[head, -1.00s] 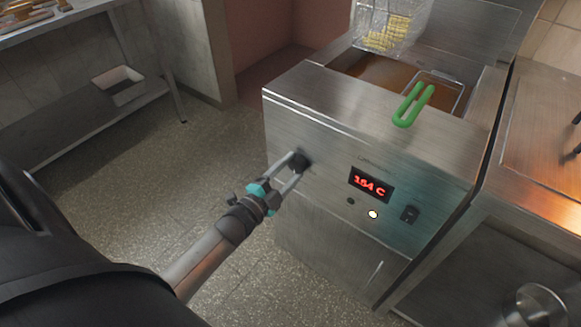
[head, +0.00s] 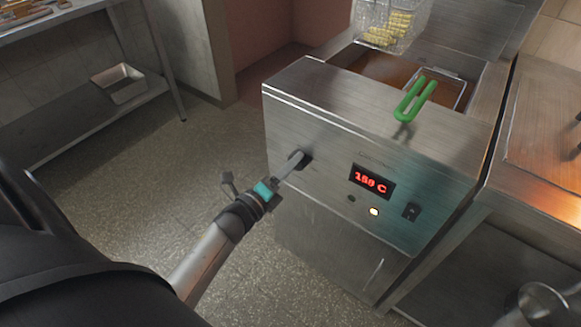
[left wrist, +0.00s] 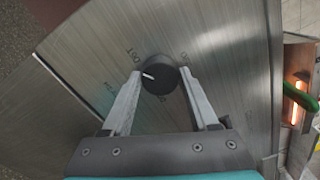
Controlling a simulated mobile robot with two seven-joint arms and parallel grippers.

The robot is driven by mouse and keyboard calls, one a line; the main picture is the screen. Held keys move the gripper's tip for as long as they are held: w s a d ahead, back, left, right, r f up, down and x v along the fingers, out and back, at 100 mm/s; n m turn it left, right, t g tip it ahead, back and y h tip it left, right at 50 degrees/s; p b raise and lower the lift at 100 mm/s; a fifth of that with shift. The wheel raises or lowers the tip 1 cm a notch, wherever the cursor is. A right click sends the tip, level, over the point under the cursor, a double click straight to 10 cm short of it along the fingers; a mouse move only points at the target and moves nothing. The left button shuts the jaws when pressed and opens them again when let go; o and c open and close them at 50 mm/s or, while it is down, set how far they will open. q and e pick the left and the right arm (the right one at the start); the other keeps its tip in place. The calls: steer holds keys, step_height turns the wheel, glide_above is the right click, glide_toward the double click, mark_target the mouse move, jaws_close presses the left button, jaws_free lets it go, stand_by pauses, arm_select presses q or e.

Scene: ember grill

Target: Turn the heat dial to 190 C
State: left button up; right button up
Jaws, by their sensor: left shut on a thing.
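The black heat dial (left wrist: 157,88) is on the fryer's steel front panel (head: 330,215). In the left wrist view its white pointer mark faces left. My left gripper (head: 297,161) is shut on the dial, one finger on each side, and it also shows in the left wrist view (left wrist: 160,74). In the head view the fingers hide most of the dial. The red display (head: 371,181) seems to read 188 C, with the digits slightly blurred. My right gripper is out of view.
A lit lamp (head: 374,212) and a black switch (head: 411,212) sit below the display. A green basket handle (head: 414,99) rests over the fryer's top edge. A basket of fries (head: 390,25) hangs behind. Open floor lies left of the fryer.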

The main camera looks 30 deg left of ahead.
arm_select(q)
steer(key=shift+m, duration=0.7)
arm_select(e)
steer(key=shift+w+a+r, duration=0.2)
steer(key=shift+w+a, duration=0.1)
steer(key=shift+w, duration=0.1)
arm_select(q)
steer(key=o, duration=1.4)
steer(key=shift+c, duration=0.2)
steer(key=shift+s, duration=0.1)
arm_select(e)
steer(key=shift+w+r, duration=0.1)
arm_select(q)
steer(key=s+a+p, duration=0.1)
steer(key=s+p, duration=0.1)
steer(key=s, duration=1.3)
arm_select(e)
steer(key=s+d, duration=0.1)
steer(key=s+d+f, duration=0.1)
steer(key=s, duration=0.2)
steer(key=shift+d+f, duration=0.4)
arm_select(q)
steer(key=shift+a, duration=0.1)
